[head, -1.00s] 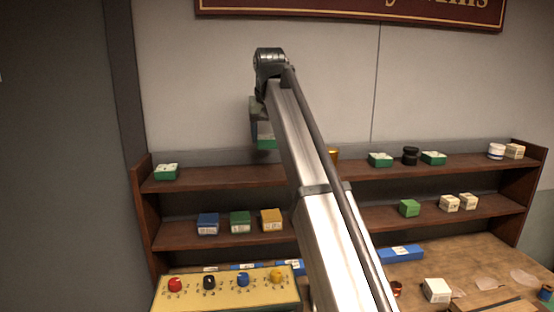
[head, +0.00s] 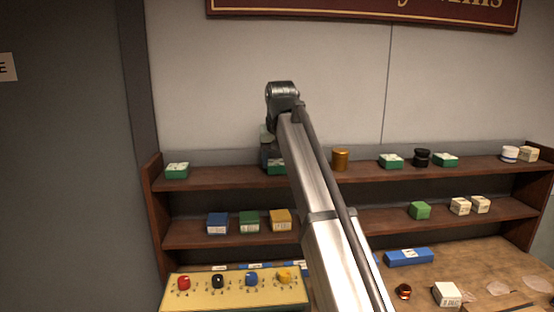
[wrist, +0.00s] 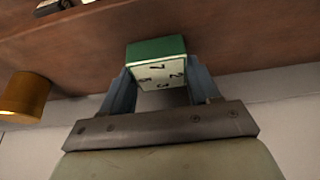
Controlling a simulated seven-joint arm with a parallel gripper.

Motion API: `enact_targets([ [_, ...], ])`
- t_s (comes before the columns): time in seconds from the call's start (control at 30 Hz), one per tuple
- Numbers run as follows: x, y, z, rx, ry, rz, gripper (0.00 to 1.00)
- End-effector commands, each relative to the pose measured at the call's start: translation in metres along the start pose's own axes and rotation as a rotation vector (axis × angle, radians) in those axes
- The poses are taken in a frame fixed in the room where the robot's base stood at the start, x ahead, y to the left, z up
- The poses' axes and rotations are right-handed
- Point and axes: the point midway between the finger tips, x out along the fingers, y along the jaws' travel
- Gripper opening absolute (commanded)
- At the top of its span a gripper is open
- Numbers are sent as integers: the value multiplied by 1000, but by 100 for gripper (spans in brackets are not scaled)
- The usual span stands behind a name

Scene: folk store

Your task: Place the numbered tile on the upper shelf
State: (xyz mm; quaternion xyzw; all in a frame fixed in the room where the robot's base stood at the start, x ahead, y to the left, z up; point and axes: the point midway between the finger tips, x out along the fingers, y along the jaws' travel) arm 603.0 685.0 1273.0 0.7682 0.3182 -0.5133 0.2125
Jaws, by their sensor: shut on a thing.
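The numbered tile (wrist: 160,72) is a green block with a cream face marked with numerals, seen in the wrist view between the two fingers of my gripper (wrist: 162,88). The gripper is shut on it. In the head view the tile (head: 276,168) shows as a small green patch at the level of the upper shelf (head: 226,177), left of my arm; my arm hides much of the gripper. The wrist view shows the tile against the brown wood of the shelf (wrist: 230,35). I cannot tell whether it touches the wood.
On the upper shelf, a green box (head: 177,171) stands far left; a gold tin (head: 340,159), another green box (head: 391,161) and a black jar (head: 421,158) stand right of my arm. The gold tin also shows in the wrist view (wrist: 24,97). Shelf room between the left box and the tile is clear.

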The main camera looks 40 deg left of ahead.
Motion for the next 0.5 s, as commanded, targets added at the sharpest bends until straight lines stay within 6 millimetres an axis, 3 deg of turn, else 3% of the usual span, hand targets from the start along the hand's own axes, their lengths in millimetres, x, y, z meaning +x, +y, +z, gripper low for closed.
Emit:
enact_targets([
  [0.03, 1, 0, 1, 0, 0, 0, 25],
  [0.07, 1, 0, 1, 0, 0, 0, 63],
  [0.3, 1, 0, 0, 0, 0, 0, 86],
  [0.5, 1, 0, 0, 0, 0, 0, 87],
])
